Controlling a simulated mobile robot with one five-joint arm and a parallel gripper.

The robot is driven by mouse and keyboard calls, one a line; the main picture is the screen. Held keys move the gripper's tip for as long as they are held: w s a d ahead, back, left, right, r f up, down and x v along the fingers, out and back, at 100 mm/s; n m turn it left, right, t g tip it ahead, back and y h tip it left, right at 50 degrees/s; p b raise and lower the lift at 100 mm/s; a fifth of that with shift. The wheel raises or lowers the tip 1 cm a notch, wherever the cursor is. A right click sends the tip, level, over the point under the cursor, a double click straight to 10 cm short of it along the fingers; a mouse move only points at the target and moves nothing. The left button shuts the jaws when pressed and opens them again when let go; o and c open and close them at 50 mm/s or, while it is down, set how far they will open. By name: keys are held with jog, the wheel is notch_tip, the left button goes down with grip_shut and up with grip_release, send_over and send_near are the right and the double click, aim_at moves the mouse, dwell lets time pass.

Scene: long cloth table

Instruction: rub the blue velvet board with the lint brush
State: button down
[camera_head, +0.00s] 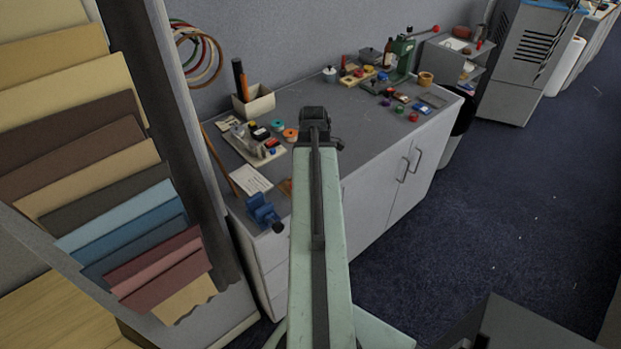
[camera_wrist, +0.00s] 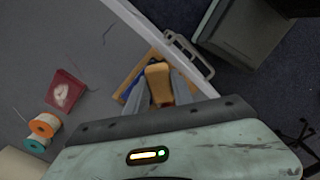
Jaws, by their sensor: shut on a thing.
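My gripper (camera_wrist: 161,88) is shut on the lint brush (camera_wrist: 158,72), whose tan, wood-coloured body shows between the two grey fingers in the wrist view. The blue velvet board (camera_wrist: 132,80) lies behind and below it, with a blue face and a light wooden rim. The brush and fingers hide much of the board, and I cannot tell whether the brush touches it. In the head view my gripper (camera_head: 316,122) is a dark shape over the counter, and the brush is not clear. A small brown patch beside my arm may be the board's corner.
The board lies near the counter's front edge; a cabinet handle (camera_wrist: 190,54) is just beyond. Orange (camera_wrist: 44,125) and teal (camera_wrist: 37,143) spools and a red item (camera_wrist: 65,91) lie to the left. A blue clamp (camera_head: 263,212) sits at the counter's near end.

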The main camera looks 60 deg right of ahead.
jog(key=shift+r, duration=0.1)
notch_tip(320, 180, up, 6)
jog(key=p, duration=0.6)
notch_tip(320, 180, up, 3)
jog(key=p, duration=0.3)
jog(key=shift+r, duration=0.1)
